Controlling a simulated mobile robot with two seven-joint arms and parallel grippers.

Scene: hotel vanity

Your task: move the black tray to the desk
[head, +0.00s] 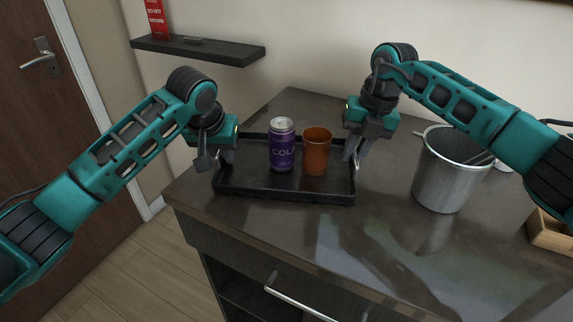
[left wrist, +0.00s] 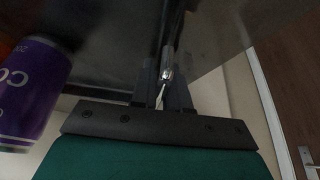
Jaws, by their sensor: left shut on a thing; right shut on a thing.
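The black tray (head: 245,183) is at the left end of the dark desk (head: 350,242); I cannot tell whether it touches the desktop or hangs just above it. A purple cola can (head: 282,152) and an orange cup (head: 316,158) stand upright on it, side by side. My left gripper (head: 217,164) is shut on the tray's left end, with a metal handle between its fingers in the left wrist view (left wrist: 165,75). The can also shows there (left wrist: 30,95). My right gripper (head: 354,155) is shut on the tray's right end.
A metal bucket (head: 449,175) stands on the desk to the right, with a wooden box (head: 551,232) at the right edge. A black wall shelf (head: 198,50) holds a red sign (head: 157,18). The front right desktop is clear. A door (head: 45,110) is at left.

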